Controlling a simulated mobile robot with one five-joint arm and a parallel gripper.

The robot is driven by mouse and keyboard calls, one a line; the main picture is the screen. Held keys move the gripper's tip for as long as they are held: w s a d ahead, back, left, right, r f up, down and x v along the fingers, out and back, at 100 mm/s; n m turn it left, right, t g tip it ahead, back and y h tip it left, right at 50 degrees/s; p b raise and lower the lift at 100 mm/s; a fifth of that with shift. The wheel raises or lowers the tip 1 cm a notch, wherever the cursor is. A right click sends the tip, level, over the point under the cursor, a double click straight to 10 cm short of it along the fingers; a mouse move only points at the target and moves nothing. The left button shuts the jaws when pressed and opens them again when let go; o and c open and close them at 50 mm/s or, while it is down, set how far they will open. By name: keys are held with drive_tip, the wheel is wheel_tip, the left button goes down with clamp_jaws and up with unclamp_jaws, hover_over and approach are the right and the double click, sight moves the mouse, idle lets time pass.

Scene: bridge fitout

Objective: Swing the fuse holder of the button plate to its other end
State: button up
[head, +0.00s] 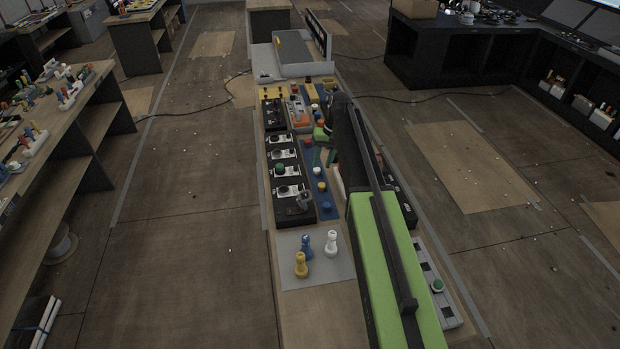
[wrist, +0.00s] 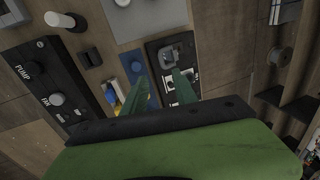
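A long blue plate (head: 322,184) with red, white and yellow round buttons runs along the middle of the bench; it also shows in the wrist view (wrist: 133,63). Left of it a black panel (head: 308,215) carries several knobs and a green button (head: 280,169), with a grey lever-like part (head: 304,198) at its near end. That grey part shows in the wrist view (wrist: 172,53) just beyond my fingertips. I cannot tell for certain which part is the fuse holder. My gripper (wrist: 160,78) has its two green fingers apart, with nothing visibly held, above the blue plate and black panel.
Yellow, blue and white pegs (head: 331,243) stand on a grey mat (head: 318,270) at the near end. A black panel marked PUMP (wrist: 45,80) lies on the other side of the blue plate. My arm hides much of the bench's right side.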

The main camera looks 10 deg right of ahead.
sight(310, 193)
drive_tip(key=b+x, duration=0.5)
drive_tip(key=w+b+x, duration=0.1)
drive_tip(key=b+x, duration=0.5)
drive_tip(key=w+b+x, duration=0.1)
drive_tip(key=b+x, duration=0.4)
drive_tip(key=b, duration=0.1)
drive_tip(key=shift+f, duration=0.25)
drive_tip(key=shift+r, duration=0.1)
clamp_jaws()
idle(0.7)
drive_tip(key=shift+a, duration=0.1)
